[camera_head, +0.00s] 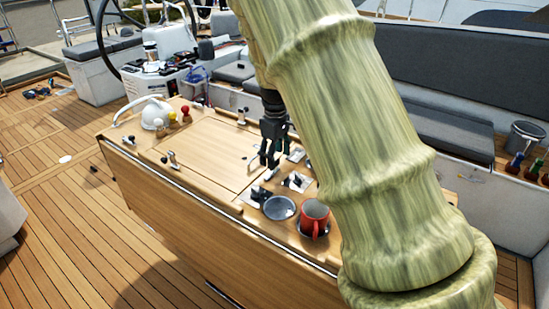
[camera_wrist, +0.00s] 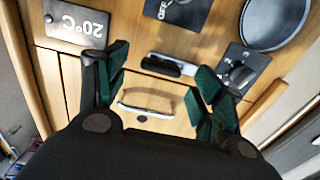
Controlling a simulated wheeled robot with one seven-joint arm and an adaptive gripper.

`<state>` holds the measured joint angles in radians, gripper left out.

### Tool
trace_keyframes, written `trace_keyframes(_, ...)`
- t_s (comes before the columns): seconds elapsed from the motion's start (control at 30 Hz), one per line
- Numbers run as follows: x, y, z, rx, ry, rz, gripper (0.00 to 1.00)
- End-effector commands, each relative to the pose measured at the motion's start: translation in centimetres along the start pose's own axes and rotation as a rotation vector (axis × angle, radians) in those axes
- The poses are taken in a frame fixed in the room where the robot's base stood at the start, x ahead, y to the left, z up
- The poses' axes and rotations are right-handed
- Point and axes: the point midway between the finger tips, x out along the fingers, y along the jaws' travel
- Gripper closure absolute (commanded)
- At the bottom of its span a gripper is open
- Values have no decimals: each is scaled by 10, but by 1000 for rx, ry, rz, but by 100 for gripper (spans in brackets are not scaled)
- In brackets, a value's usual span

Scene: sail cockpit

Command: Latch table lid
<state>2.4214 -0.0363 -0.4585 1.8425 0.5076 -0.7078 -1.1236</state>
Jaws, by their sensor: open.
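The wooden table (camera_head: 150,185) has a flat panel lid (camera_head: 205,150) that looks flush with its top. My gripper (camera_head: 269,158) is above the table near the lid's right end. In the wrist view my gripper (camera_wrist: 160,68) has its dark green fingers spread, with nothing held. A small black and silver latch (camera_wrist: 168,65) shows between the fingertips, apart from them as far as I can see. A silver loop handle (camera_wrist: 145,110) lies below it in the picture. Other small latches sit on the lid's near edge (camera_head: 173,160) and far edge (camera_head: 241,117).
A red mug (camera_head: 314,217) and a dark round dish (camera_head: 279,208) stand near the gripper. A knob plate (camera_wrist: 241,68) and a "20°C" plate (camera_wrist: 75,28) flank the latch. A white helmet (camera_head: 155,115) stands at the table's left end.

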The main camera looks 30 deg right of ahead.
Motion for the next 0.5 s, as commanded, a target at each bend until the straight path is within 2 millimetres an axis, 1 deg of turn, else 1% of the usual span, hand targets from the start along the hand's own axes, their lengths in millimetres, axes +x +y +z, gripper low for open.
trace_keyframes(0.1, 11, -1, -1, -2, -1, -2, 32)
trace_keyframes(0.2, 18, -1, -1, -2, 0, 0, 32)
trace_keyframes(0.33, 22, -1, -2, -2, 0, -1, 32)
trace_keyframes(0.5, 23, -1, -2, -2, 1, 0, 32)
